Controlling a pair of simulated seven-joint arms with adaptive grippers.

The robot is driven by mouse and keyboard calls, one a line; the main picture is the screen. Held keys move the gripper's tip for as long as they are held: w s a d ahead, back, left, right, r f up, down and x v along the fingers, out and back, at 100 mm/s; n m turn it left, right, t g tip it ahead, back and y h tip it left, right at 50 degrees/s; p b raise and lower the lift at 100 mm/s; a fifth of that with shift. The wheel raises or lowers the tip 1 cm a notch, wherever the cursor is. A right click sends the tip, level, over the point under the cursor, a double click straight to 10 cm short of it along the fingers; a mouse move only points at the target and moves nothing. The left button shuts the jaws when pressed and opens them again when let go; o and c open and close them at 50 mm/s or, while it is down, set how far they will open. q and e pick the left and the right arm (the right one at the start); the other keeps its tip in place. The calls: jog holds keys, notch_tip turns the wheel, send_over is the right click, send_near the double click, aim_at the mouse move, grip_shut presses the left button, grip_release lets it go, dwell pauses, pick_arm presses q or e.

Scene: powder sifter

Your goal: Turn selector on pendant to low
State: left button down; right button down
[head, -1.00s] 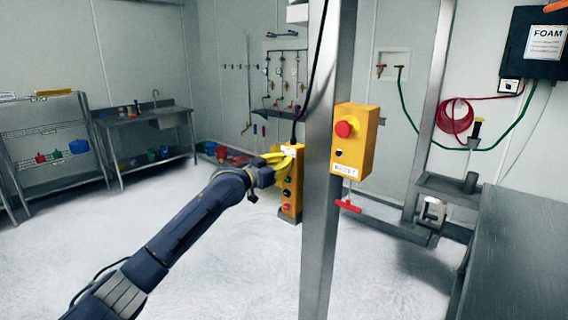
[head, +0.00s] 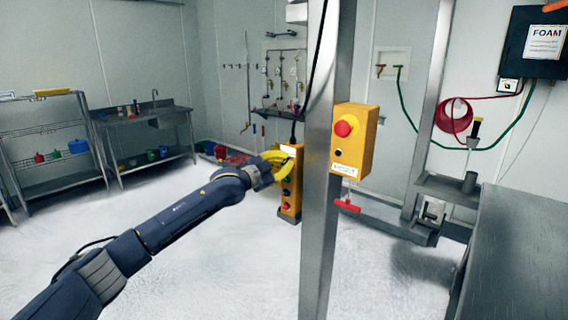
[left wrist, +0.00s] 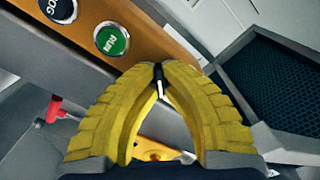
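The pendant (head: 291,198) is a yellow-orange box with a column of controls, hanging from a black cable left of the steel post. My left gripper (head: 288,154), with yellow ribbed fingers, is at its upper part. In the left wrist view, the fingertips (left wrist: 158,68) are almost together at the orange panel (left wrist: 150,38). A small dark piece with a white mark, apparently the selector (left wrist: 159,80), sits between them. Its setting and the low label are hidden or unreadable. A green RUN button (left wrist: 112,39) and a black JOG button (left wrist: 60,8) lie beside the fingers. My right gripper is not in view.
The steel post (head: 322,230) stands just right of the pendant and carries a yellow box with a red emergency button (head: 344,128). A red T-handle (head: 346,206) is below it. A metal table (head: 520,260) is at right. The floor at left is clear.

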pick_arm(q)
jog(key=shift+d+r, duration=0.1)
jog(key=shift+d, duration=0.05)
dwell(0.3)
jog(key=c, duration=1.2)
grip_release()
jog(key=shift+c, duration=0.2)
jog(key=v, duration=1.2)
